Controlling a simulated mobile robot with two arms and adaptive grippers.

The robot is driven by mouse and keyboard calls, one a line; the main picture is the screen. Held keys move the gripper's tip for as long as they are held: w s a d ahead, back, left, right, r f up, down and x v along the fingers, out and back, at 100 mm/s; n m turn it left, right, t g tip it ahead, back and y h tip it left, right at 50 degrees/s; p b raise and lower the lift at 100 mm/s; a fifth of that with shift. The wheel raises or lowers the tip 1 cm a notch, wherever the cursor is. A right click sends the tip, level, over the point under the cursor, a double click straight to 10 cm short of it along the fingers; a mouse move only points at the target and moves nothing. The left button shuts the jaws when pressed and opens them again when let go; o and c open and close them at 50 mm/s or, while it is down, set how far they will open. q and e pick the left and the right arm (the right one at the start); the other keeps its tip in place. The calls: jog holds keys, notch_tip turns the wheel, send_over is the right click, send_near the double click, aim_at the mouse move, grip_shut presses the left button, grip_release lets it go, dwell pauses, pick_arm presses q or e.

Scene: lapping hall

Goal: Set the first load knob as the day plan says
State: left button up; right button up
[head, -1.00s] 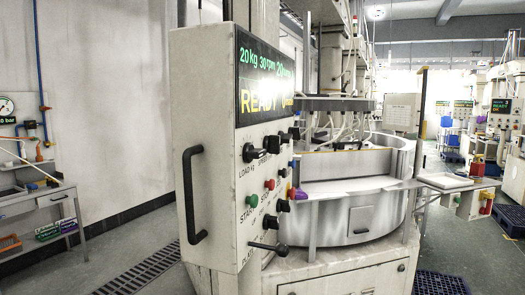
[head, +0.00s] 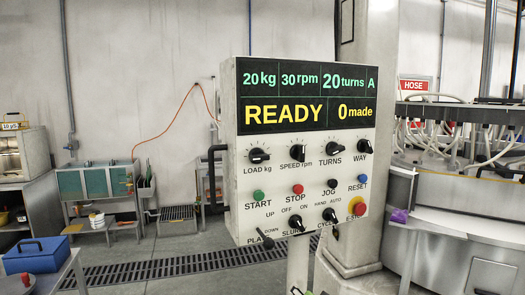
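The machine's control panel (head: 303,150) faces me almost square on. Its load knob (head: 258,155), black and labelled LOAD kg, is at the left end of the top knob row, left of the speed knob (head: 296,153). The display (head: 306,95) reads 20 kg, 30 rpm, 20 turns, A, with READY and 0 made below. No day plan is readable in this view.
A blue box (head: 37,255) is on a small table at the lower left. A teal tank (head: 95,182) stands against the wall. The round lapping machine (head: 480,240) is at the right, with a purple item (head: 399,215) near its edge. A floor grating (head: 150,270) runs behind the panel.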

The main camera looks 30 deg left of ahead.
pick_arm(q)
notch_tip(320, 180, up, 22)
jog(key=n+t+y+p, duration=0.1)
jog(key=n+y, duration=0.2)
jog(key=n, duration=0.1)
jog(key=n+g+y+p, duration=0.1)
jog(key=n+y+p, duration=0.1)
jog(key=n+y, duration=0.35)
send_near(262, 158)
jog(key=shift+n+h, duration=0.75)
jog(key=p+x, duration=0.1)
jog(key=x, duration=0.2)
jog(key=r+p+x, duration=0.1)
jog(key=p+x, duration=0.1)
jog(key=x, duration=0.1)
jog(key=p+x, duration=0.1)
jog(key=x, duration=0.2)
jog(key=shift+s+a+r+p, duration=0.15)
jog(key=shift+s+r+p, duration=0.1)
jog(key=shift+p, duration=0.15)
jog(key=shift+w+a+f, duration=0.15)
jog(key=shift+w+a, duration=0.25)
jog(key=shift+a, duration=0.05)
jog(key=shift+w+a, duration=0.1)
jog(key=shift+a, duration=0.05)
jog(key=shift+c, duration=0.4)
jog(key=c, duration=1)
